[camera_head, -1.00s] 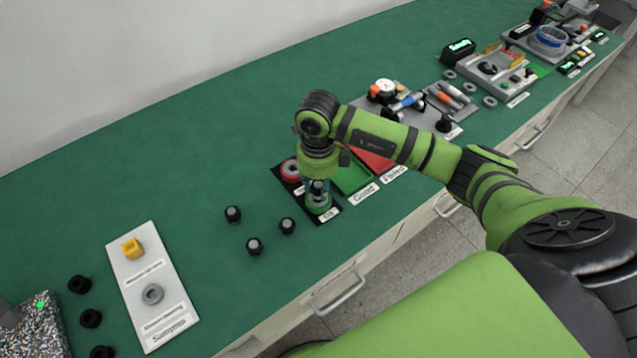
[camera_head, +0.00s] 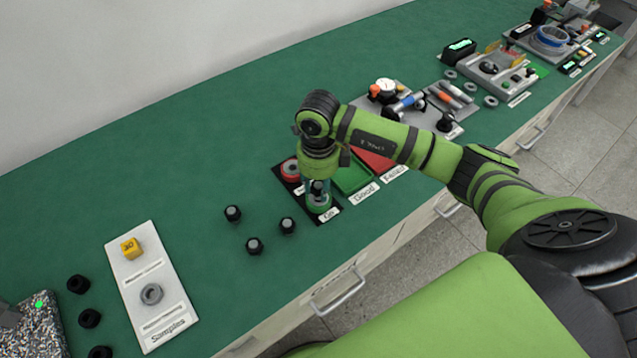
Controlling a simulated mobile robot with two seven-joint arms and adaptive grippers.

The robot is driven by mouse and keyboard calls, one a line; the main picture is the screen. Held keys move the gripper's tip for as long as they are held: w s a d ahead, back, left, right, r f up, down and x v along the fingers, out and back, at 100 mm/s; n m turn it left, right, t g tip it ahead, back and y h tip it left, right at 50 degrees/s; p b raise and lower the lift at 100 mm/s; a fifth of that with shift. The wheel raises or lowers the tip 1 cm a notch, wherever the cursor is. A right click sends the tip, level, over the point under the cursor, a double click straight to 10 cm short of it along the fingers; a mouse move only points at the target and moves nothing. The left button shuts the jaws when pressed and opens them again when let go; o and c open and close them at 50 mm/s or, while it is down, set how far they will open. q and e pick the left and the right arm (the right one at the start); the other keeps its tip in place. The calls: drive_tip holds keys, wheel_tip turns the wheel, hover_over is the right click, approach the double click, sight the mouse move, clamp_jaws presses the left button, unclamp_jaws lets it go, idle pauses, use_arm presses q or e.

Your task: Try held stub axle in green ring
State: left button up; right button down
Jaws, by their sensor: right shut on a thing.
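My right gripper (camera_head: 318,187) points straight down over the front part of the black gauge plate, near the label "Go". It is shut on a dark stub axle (camera_head: 318,186), of which only a small part shows between the fingers. The green ring (camera_head: 320,208) lies right under the held axle, largely covered by the gripper. I cannot tell whether the axle is inside the ring or just above it. A red ring (camera_head: 290,170) sits behind on the same black plate (camera_head: 329,217). My left gripper is not in view.
Three dark stub axles (camera_head: 254,246) stand left of the plate. Green and red trays (camera_head: 352,180) lie right of it. A white sample board (camera_head: 178,317) and several black parts (camera_head: 89,318) are at the lower left. The mat's middle left is clear.

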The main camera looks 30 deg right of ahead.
drive_tip(key=shift+f+b, duration=0.35)
drive_tip(key=shift+f, duration=0.05)
drive_tip(key=shift+s+f, duration=0.1)
drive_tip(key=shift+f, duration=0.05)
idle(0.9)
drive_tip(key=shift+r+p, duration=0.45)
drive_tip(key=shift+r, duration=0.4)
drive_tip(key=shift+r, duration=0.1)
drive_tip(key=shift+r+p, duration=1.3)
drive_tip(key=shift+r, duration=0.7)
